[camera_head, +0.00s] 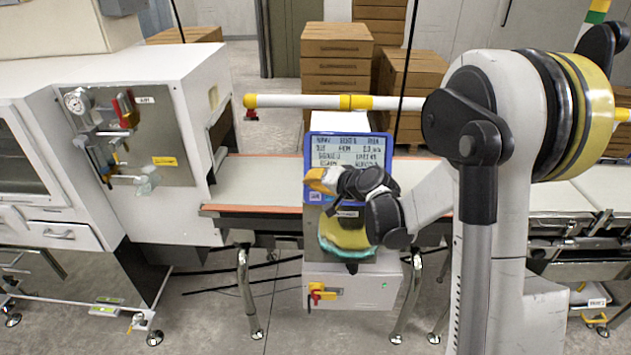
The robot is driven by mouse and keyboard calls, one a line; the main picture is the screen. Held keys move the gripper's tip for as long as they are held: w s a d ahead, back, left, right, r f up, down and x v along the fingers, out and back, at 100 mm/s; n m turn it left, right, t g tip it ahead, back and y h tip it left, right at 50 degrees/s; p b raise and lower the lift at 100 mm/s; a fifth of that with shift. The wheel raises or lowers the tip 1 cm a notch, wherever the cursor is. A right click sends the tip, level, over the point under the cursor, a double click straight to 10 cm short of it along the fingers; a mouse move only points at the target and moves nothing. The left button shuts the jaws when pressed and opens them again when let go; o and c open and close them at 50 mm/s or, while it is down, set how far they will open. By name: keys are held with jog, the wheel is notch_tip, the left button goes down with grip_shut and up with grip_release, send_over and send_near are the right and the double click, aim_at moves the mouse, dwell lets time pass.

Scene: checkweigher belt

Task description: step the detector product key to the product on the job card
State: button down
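A blue-framed screen (348,145) stands at the belt in the middle of the picture, showing lines of dark text on a pale ground that are too small to read surely. My gripper (318,180), with orange-yellow fingertips, is in front of the screen's lower left part. It hides that part, so any product key there is hidden. I cannot tell whether the fingertips touch the screen or whether they are open or shut. No job card can be made out for certain.
A conveyor belt (265,183) runs behind my arm. A white machine (165,205) with gauge and valves stands left. Below the screen is a white box (365,291) with a red-yellow switch (320,293). A white-yellow bar (300,101) crosses above. Cartons (335,65) stand behind.

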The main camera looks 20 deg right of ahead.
jog(key=shift+s, duration=0.15)
jog(key=shift+s+a+r, duration=0.2)
jog(key=shift+s+r, duration=0.15)
jog(key=shift+s, duration=0.2)
jog(key=shift+s+a+r+p, duration=0.25)
jog(key=shift+s+r, duration=0.15)
jog(key=shift+s, duration=0.3)
jog(key=shift+s+a+r+p, duration=0.2)
jog(key=shift+s+r, duration=0.15)
jog(key=shift+s, duration=0.35)
jog(key=shift+s+a+r+p, duration=0.25)
jog(key=shift+s+r, duration=0.15)
jog(key=shift+s, duration=0.3)
jog(key=s+a+r+p, duration=0.1)
jog(key=s+r, duration=0.1)
jog(key=s, duration=0.3)
jog(key=shift+a+r+p, duration=0.35)
jog(key=shift+p, duration=0.05)
jog(key=shift+s, duration=0.1)
